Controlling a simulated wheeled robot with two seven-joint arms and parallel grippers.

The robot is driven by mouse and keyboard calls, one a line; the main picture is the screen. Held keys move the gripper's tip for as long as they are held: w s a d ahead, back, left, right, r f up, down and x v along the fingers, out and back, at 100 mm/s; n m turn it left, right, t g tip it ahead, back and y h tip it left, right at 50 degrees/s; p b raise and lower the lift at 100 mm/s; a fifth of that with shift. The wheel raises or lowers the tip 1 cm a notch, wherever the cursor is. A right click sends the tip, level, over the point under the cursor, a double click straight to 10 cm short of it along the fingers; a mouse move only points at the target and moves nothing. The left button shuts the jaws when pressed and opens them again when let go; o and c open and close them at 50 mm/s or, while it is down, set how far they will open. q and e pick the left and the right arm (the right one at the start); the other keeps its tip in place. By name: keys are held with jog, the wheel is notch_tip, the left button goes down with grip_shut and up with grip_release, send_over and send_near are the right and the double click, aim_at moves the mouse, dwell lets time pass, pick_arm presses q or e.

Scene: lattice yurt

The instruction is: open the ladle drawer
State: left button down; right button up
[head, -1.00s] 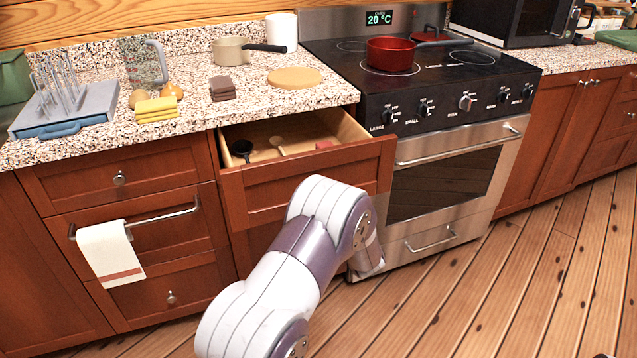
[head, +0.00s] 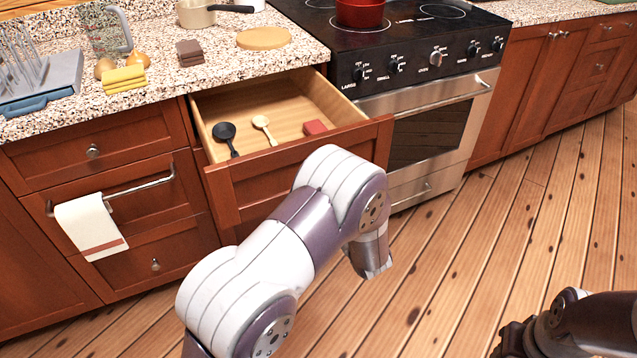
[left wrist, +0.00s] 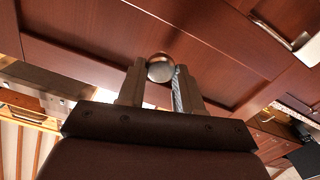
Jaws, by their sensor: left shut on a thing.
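The ladle drawer (head: 330,95) stands well open beneath the counter, left of the stove. Inside lie a black ladle (head: 226,133), a pale wooden spoon (head: 262,127) and a small red block (head: 315,127). Its reddish-brown front (head: 255,185) is partly hidden by my left arm. In the left wrist view, my left gripper (left wrist: 161,78) is shut on the round metal drawer knob (left wrist: 159,67). In the head view the knob and fingertips are hidden behind my arm. My right gripper (head: 514,340) shows dark at the lower right, away from the drawer; its jaw state is unclear.
A stove (head: 430,95) with a red pot (head: 360,12) stands right of the drawer. A white towel (head: 90,225) hangs on a rail at the left. The wooden floor is clear.

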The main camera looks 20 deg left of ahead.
pick_arm(q)
jog(key=c, duration=0.8)
grip_release()
jog(key=shift+o, duration=0.2)
jog(key=p+v, duration=0.1)
jog(key=v, duration=1.1)
jog(key=shift+s+d, duration=0.2)
jog(key=shift+s, duration=0.05)
